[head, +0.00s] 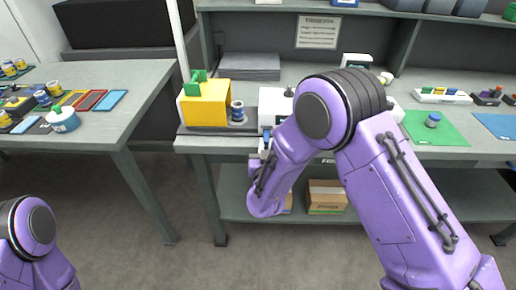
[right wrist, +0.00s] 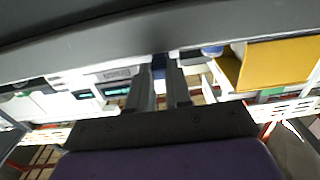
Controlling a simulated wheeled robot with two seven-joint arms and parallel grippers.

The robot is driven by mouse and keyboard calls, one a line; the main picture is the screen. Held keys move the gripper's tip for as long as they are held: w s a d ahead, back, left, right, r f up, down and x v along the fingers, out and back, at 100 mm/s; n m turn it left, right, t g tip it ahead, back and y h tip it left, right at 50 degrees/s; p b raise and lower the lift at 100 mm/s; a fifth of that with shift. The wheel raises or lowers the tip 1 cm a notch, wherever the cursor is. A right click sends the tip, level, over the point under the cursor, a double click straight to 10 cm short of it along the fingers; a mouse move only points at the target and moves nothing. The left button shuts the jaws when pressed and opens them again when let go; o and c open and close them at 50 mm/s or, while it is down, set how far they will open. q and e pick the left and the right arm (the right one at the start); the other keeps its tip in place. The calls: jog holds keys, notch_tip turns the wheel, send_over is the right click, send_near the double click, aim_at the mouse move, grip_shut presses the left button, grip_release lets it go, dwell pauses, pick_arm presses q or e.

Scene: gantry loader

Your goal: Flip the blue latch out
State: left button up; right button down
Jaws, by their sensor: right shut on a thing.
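The blue latch (right wrist: 158,66) shows as a small dark blue piece between the fingertips in the right wrist view. A bit of blue also shows at the front of the white machine (head: 275,104) in the head view. My right gripper (right wrist: 160,80) is shut on the latch, its two dark fingers on either side of it. In the head view my own right arm hides the fingertips and much of the machine's front. My left gripper is out of view; only part of my left arm shows at lower left.
A yellow box (head: 206,104) with a green handle stands left of the machine, beside a blue-banded can (head: 238,111). A green mat (head: 437,128) lies to the right. A side table (head: 140,80) stands at left. A cardboard box (head: 326,197) sits on the lower shelf.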

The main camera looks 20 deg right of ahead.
jog(key=shift+s+f, duration=0.1)
jog(key=shift+f, duration=0.05)
jog(key=c, duration=1)
grip_release()
jog(key=shift+d, duration=0.1)
jog(key=shift+c, duration=0.2)
jog(key=shift+a, duration=0.25)
jog(key=b+v, duration=0.1)
jog(key=v, duration=0.9)
jog(key=shift+s, duration=0.2)
jog(key=shift+d, duration=0.1)
